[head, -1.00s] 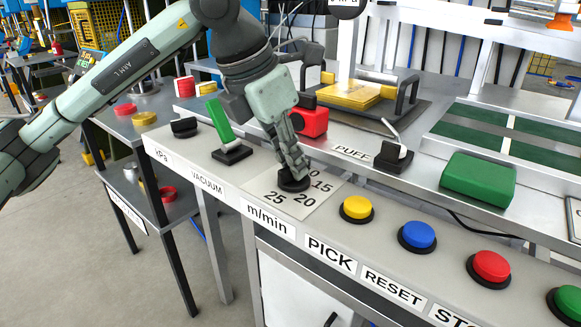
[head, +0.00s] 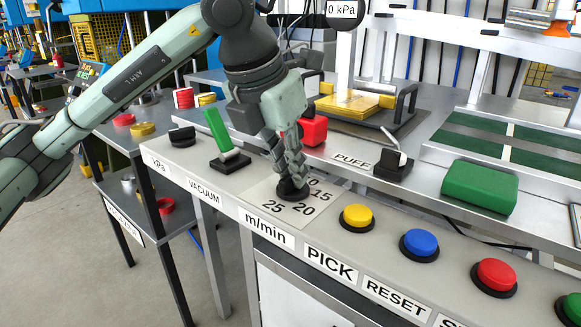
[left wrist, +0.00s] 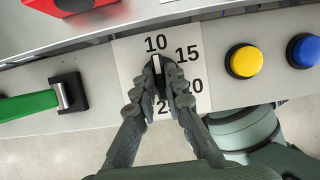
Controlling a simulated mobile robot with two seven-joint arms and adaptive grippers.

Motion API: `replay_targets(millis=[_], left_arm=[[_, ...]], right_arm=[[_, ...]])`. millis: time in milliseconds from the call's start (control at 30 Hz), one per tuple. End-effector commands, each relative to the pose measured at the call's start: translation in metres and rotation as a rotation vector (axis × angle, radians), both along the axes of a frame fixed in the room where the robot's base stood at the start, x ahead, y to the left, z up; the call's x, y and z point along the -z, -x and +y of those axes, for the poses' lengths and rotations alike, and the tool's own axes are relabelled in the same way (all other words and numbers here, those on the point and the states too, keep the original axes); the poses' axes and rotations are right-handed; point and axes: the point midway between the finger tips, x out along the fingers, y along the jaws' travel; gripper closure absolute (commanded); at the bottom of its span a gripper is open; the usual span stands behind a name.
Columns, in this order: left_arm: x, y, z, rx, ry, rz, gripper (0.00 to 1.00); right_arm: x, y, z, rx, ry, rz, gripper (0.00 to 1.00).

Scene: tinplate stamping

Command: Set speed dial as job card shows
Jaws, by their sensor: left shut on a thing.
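The speed dial is a black knob (head: 293,195) on a pale plate (head: 262,190) marked 10, 15, 20 and 25, above the m/min label (head: 267,228). In the left wrist view the dial (left wrist: 157,64) has a white pointer line, aimed roughly at the 10. My left gripper (head: 290,182) is shut on the dial from above, and its fingers (left wrist: 168,78) sit on both sides of the knob. They partly cover the 20 and 25 in the left wrist view. My right gripper is not in view.
A yellow button (head: 357,217), a blue button (head: 420,243) and a red button (head: 496,275) stand right of the dial. A green-handled lever (head: 219,131) stands to the left. A red block (head: 313,130) and a black puff lever (head: 393,161) are behind.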

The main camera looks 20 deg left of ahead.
Motion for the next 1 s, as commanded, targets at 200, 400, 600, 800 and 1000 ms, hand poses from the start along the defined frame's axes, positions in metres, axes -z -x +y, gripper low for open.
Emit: replay_targets(millis=[200, 400, 600, 800, 1000], left_arm=[[0.0, 0.0, 0.0, -0.002, 0.001, -0.001, 0.68], [0.0, 0.0, 0.0, -0.001, 0.0, 0.0, 0.68], [-0.009, 0.002, 0.001, -0.001, 0.003, -0.003, 0.68], [-0.044, 0.016, 0.006, -0.001, 0.002, -0.006, 0.68], [-0.084, 0.031, 0.011, -0.002, 0.002, -0.006, 0.68]], right_arm=[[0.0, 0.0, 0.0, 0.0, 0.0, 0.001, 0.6], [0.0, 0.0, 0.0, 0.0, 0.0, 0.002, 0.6], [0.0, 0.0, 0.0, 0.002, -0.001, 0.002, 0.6], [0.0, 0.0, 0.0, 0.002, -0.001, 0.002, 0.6], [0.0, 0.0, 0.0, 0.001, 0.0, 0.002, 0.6]])
